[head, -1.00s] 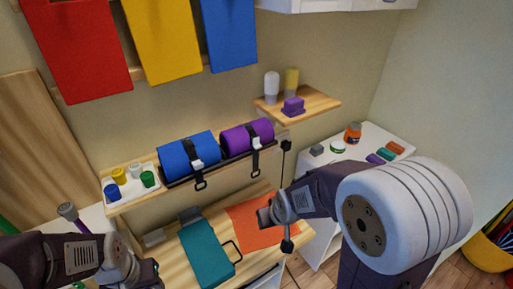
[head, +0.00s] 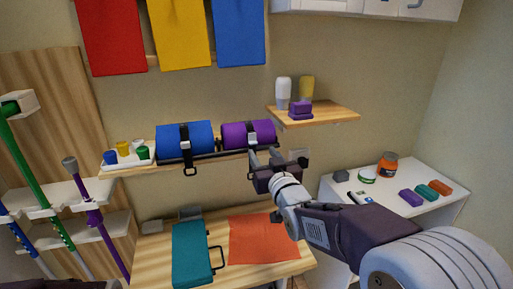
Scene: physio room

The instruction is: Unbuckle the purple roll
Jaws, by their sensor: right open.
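The purple roll (head: 238,134) lies on the wooden wall shelf, to the right of the blue roll (head: 171,138). My right gripper (head: 265,158) is open, just in front of and below the right part of the purple roll. The purple roll's strap and buckle are largely hidden behind the gripper. I cannot tell whether the fingers touch the strap. The blue roll has a black strap with a light buckle and a hanging loop. My left gripper does not show.
A small shelf (head: 340,113) with two bottles and purple blocks is above right. Below are an orange mat (head: 263,240) and a teal case (head: 190,255) on a wooden table. A white cabinet (head: 445,202) with jars stands right; canes (head: 45,185) stand left.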

